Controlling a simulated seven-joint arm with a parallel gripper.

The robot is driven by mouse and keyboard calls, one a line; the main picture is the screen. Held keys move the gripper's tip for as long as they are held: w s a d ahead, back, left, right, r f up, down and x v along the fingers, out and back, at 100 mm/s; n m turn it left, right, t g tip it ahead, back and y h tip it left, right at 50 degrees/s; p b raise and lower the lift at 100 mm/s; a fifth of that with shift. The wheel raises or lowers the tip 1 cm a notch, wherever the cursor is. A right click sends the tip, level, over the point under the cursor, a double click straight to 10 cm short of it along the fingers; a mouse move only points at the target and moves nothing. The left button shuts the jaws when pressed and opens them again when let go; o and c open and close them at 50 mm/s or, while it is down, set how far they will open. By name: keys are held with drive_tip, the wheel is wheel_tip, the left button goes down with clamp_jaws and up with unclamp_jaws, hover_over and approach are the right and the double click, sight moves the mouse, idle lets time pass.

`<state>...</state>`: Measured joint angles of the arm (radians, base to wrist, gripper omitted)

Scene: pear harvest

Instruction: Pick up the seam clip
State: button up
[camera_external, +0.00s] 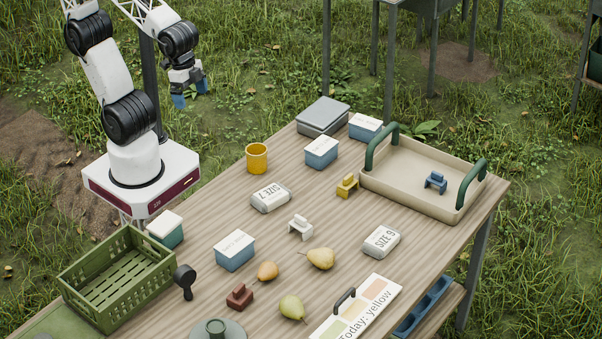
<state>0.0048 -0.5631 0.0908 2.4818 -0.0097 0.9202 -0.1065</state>
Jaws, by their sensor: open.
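Several small clip-like pieces of similar shape are in view, and I cannot tell which one is called the seam clip. A yellow clip (347,186) sits on the table beside the tray's left end. A white clip (301,228) stands near the table's middle. A dark red clip (239,296) lies nearer the front. A blue clip (436,182) lies inside the beige tray (400,188). My gripper (190,94), with blue fingertips, is open and empty. It hangs high at the upper left, away from all the clips.
A board reading "Today: yellow" (357,312) lies at the front right. Pears (321,258), a yellow cup (256,158), white-labelled blue boxes (321,152), "SIZE" blocks (381,242), a grey box (323,115) and a green crate (118,277) share the wooden table (340,220). Gaps separate most items.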

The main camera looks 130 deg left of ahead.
drive_tip(key=w+f+n, duration=0.2)
drive_tip(key=w+n, duration=0.1)
drive_tip(key=w, duration=0.6)
drive_tip(key=n+g, duration=0.2)
drive_tip(key=n, duration=1.1)
approach(298, 218)
wheel_tip(298, 218, down, 5)
drive_tip(key=shift+d+f, duration=0.1)
drive_tip(key=shift+d, duration=0.05)
drive_tip(key=shift+w+f, duration=0.25)
drive_tip(key=shift+f, duration=1.3)
